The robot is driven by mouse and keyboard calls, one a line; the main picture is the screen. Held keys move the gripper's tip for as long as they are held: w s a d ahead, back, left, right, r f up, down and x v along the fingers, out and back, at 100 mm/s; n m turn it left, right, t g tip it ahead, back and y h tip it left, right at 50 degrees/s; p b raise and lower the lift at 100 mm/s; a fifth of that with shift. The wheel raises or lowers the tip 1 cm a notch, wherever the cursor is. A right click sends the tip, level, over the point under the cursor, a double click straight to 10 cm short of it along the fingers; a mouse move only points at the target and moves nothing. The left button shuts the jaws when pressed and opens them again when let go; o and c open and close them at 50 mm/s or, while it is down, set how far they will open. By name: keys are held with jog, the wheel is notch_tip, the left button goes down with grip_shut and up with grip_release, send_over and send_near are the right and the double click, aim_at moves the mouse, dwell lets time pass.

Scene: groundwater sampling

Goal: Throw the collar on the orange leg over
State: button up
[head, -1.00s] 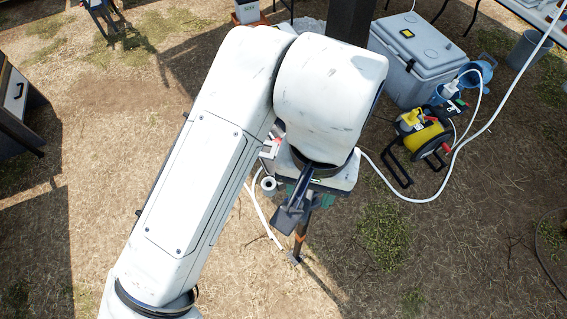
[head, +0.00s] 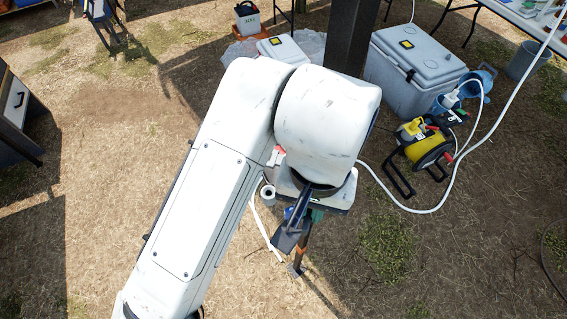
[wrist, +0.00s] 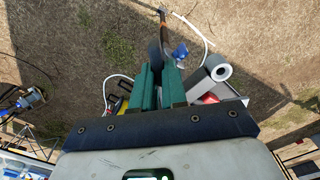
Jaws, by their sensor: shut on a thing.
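The leg with the orange band (head: 300,244) stands below my wrist in the head view, its foot on the ground. In the wrist view its orange part (wrist: 163,14) is at the top, beyond the fingertips. My gripper (wrist: 158,75) has green fingers, closed around a dark flat piece (wrist: 154,50). This looks like the collar's lever; it also shows as a dark paddle (head: 285,241) beside the leg in the head view. A blue part (wrist: 180,51) sits just right of the fingers. My arm hides the collar's upper side and most of the fingers in the head view.
A dark post (head: 350,38) rises just behind my wrist. A grey cooler (head: 412,62) and a yellow hose reel (head: 428,148) stand to the right, with a white hose (head: 425,210) on the ground. A white roll (head: 267,193) is near the leg. Dry ground in front is clear.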

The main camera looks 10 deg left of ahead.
jog(key=shift+d+r+n+p, duration=0.25)
jog(key=shift+d+n+p, duration=0.2)
jog(key=shift+p, duration=0.45)
grip_shut()
jog(key=d+n+p, duration=0.2)
jog(key=n+p, duration=0.1)
jog(key=d+n+p, duration=0.1)
jog(key=n+p, duration=0.1)
jog(key=shift+w+d+f, duration=0.25)
jog(key=shift+w, duration=0.15)
jog(key=n+p, duration=0.1)
jog(key=d+n+p, duration=0.1)
jog(key=p, duration=0.1)
jog(key=shift+w+d, duration=0.25)
jog(key=shift+w, duration=0.1)
jog(key=o, duration=0.8)
grip_release()
jog(key=shift+c, duration=0.2)
